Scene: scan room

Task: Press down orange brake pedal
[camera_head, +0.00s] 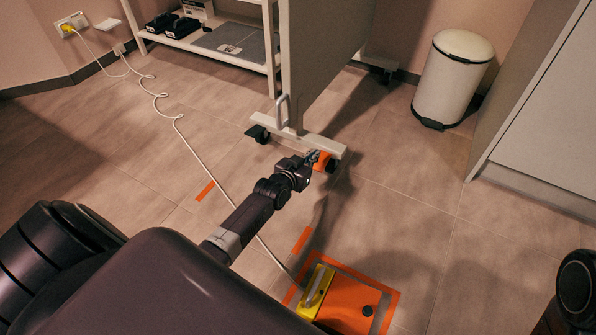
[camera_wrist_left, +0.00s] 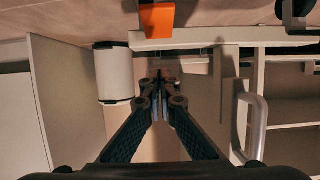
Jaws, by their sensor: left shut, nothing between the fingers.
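The orange brake pedal (camera_head: 323,161) sits at the white foot bar of the tall panelled cart, beside a black caster. In the left wrist view the orange pedal (camera_wrist_left: 157,20) shows at the top, against the pale bar. My left gripper (camera_head: 313,155) reaches in from the lower left and overlaps part of the pedal in the head view. In the left wrist view its fingertips (camera_wrist_left: 163,76) are together with nothing between them, and they appear below the pedal in the picture. I cannot tell whether they touch it. My right gripper is not in view.
The cart's panel (camera_head: 320,60) and grey handle (camera_head: 281,108) rise close to my left gripper. A white pedal bin (camera_head: 453,80) stands at the back right. A yellow device on an orange plate (camera_head: 350,300) lies near my base. A cable (camera_head: 178,118) crosses the floor.

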